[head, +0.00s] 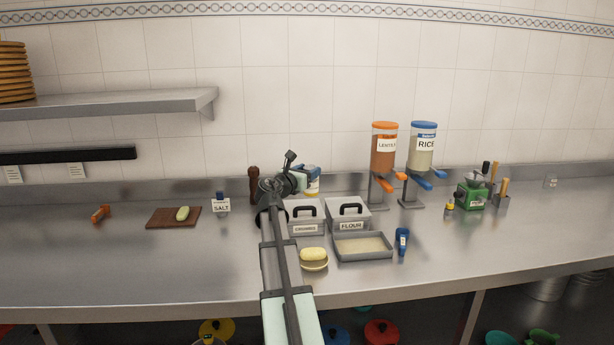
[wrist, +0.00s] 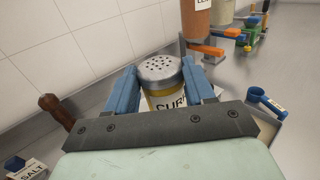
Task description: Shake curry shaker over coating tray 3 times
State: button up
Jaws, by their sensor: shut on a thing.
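The curry shaker (wrist: 162,82) has a perforated metal lid and a yellow label reading "CUR…". It is held between the blue fingers of my gripper (wrist: 164,92), which is shut on it. In the head view, my gripper (head: 308,180) is up behind the lidded containers, and the shaker (head: 313,187) is partly hidden by it; it looks roughly upright. The coating tray (head: 366,258) is a shallow grey metal tray with a pale layer inside. It sits on the counter, to the right of and nearer than my gripper. The shaker is apart from it.
A flour container (head: 349,226) and another lidded container (head: 305,229) stand behind the tray. A blue scoop (head: 402,241) is right of it, and a bowl with a yellow item (head: 313,258) left. Lentil (head: 384,150) and rice (head: 422,150) dispensers stand behind. The counter's right front is clear.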

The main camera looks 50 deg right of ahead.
jog(key=shift+r, duration=2.9)
jog(key=shift+s+d+f, duration=1.8)
jog(key=shift+s+f, duration=0.95)
jog(key=shift+s, duration=1.55)
jog(key=shift+s+d+f, duration=1.75)
jog(key=shift+s+f, duration=0.95)
jog(key=shift+s, duration=1.55)
notch_tip(320, 180, down, 8)
jog(key=m, duration=2.6)
jog(key=shift+w+f, duration=0.2)
jog(key=shift+w, duration=0.25)
